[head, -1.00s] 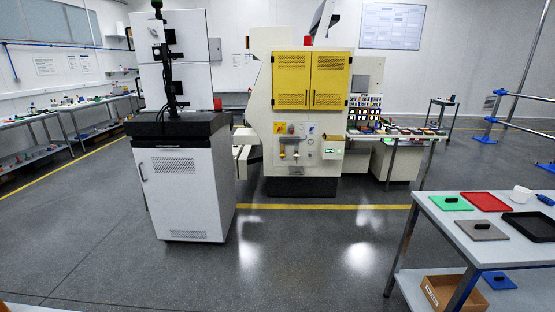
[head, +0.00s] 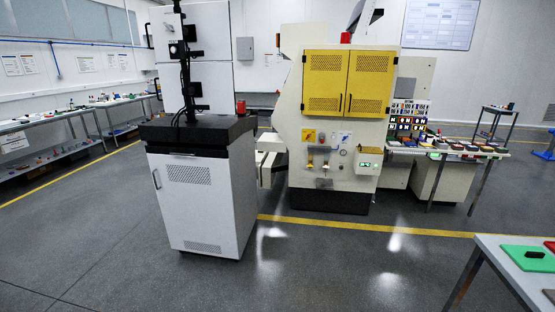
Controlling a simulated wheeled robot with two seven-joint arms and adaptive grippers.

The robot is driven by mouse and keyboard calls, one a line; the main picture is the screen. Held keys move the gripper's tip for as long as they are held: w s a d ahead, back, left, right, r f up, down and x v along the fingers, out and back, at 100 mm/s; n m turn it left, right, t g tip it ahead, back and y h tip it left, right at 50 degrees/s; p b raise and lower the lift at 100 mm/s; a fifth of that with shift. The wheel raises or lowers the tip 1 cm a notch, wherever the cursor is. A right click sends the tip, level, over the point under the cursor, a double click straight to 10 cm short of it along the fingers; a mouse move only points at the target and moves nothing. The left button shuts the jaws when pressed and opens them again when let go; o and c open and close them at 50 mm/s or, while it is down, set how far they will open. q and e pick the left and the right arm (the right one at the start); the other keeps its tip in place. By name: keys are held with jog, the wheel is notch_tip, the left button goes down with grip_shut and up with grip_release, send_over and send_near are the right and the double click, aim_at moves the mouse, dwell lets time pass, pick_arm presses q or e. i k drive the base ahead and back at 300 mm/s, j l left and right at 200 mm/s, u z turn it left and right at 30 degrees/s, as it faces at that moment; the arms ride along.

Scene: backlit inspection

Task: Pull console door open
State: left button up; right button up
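A white console (head: 203,205) with a black top (head: 197,131) stands left of centre in the head view. Its front door (head: 199,203) looks shut, with vent slots near the top and bottom. A dark vertical handle (head: 156,172) is at the door's left edge. Neither of my grippers is in view, and nothing touches the console.
A beige machine with yellow doors (head: 347,82) stands right of the console. A worktable (head: 490,246) with a green mat (head: 527,258) reaches in at the lower right. Benches (head: 50,126) line the left wall. The grey floor (head: 300,275) before the console is clear.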

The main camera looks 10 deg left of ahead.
aim_at(194, 193)
jog(key=i+u, duration=0.25)
jog(key=i, duration=1.35)
jog(key=i+j+u, duration=0.2)
jog(key=i+j, duration=0.3)
jog(key=i, duration=0.2)
jog(key=i+j+u, duration=0.1)
jog(key=j, duration=0.25)
jog(key=i+j+u, duration=0.1)
jog(key=j, duration=0.3)
jog(key=i+j, duration=0.1)
jog(key=j, duration=1.15)
jog(key=u, duration=0.05)
